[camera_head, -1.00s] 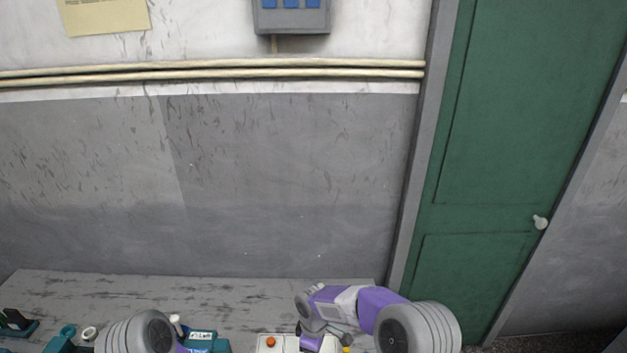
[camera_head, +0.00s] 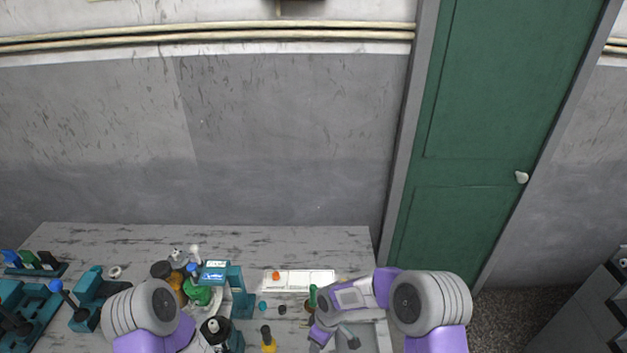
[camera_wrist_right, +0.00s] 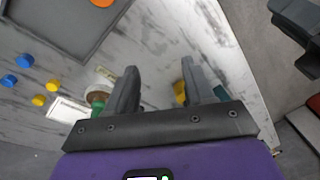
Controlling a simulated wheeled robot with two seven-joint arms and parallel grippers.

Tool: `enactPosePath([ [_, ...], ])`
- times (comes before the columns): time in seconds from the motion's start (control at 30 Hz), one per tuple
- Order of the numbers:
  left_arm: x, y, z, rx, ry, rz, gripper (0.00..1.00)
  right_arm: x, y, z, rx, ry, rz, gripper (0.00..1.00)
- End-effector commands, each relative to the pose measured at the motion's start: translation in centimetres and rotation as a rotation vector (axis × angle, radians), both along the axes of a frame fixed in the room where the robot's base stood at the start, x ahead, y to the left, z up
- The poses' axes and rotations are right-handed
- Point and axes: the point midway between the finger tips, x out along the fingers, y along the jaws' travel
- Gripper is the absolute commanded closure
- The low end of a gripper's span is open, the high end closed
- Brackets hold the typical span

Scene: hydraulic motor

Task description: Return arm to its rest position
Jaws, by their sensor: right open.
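My right arm reaches in at the lower right of the head view, and its gripper (camera_head: 336,341) hangs low over the table's front part. In the right wrist view the two dark fingers of my right gripper (camera_wrist_right: 160,85) stand apart, with bare marbled table between them. A green-and-brown part (camera_wrist_right: 98,98) is just left of the left finger. A yellow-and-black part (camera_wrist_right: 181,92) is partly hidden by the right finger. My left arm shows at the lower left of the head view, but I cannot make out its fingers.
The table (camera_head: 130,237) holds a teal stand (camera_head: 240,295), a white tray (camera_head: 310,280) with an orange part (camera_head: 276,275), and several small parts. Teal racks (camera_head: 35,268) stand at the left. A grey tray (camera_wrist_right: 60,30) shows in the wrist view. The table's back strip is clear.

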Motion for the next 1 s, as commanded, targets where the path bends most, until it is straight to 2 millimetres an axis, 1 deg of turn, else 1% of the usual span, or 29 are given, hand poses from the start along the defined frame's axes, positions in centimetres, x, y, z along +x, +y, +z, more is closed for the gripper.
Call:
enactPosePath([
  [0.03, 0.0, 0.0, 0.0, 0.0, 0.0, 0.0, 0.57, -1.2, -0.5, -1.1, 0.021, 0.023, -0.056, 0.47],
  [0.17, 0.0, 0.0, 0.0, 0.0, 0.001, 0.0, 0.57, -4.2, -1.6, -3.5, 0.085, 0.072, -0.239, 0.47],
  [0.27, -0.1, 0.0, 0.0, 0.0, 0.002, -0.001, 0.57, -7.2, -2.7, -5.3, 0.131, 0.118, -0.426, 0.47],
  [0.33, -0.1, 0.0, 0.0, 0.0, 0.002, -0.001, 0.57, -9.5, -3.6, -6.4, 0.157, 0.15, -0.581, 0.47],
  [0.4, -0.1, 0.0, 0.0, 0.0, 0.002, -0.001, 0.57, -11.9, -4.5, -7.3, 0.173, 0.177, -0.737, 0.47],
  [0.47, -0.1, 0.0, 0.0, 0.0, 0.001, 0.0, 0.57, -13.8, -5.4, -7.7, 0.179, 0.197, -0.866, 0.47],
  [0.5, 0.0, 0.0, 0.0, 0.0, 0.001, 0.0, 0.57, -15.0, -5.9, -7.9, 0.179, 0.209, -0.947, 0.47],
  [0.63, -0.1, 0.0, 0.0, 0.0, 0.001, 0.0, 0.57, -19.0, -7.7, -8.2, 0.161, 0.234, -1.199, 0.47],
  [0.67, -0.1, 0.0, -0.4, 0.0, 0.001, 0.0, 0.57, -19.4, -8.0, -8.5, 0.159, 0.234, -1.234, 0.47],
  [0.7, 0.0, 0.0, -1.8, 0.0, 0.0, 0.0, 0.57, -18.9, -7.8, -10.0, 0.165, 0.225, -1.217, 0.47],
  [1.0, -0.1, 0.0, -8.1, 0.0, 0.002, -0.001, 0.57, -18.8, -7.8, -16.3, 0.165, 0.224, -1.208, 0.47],
])
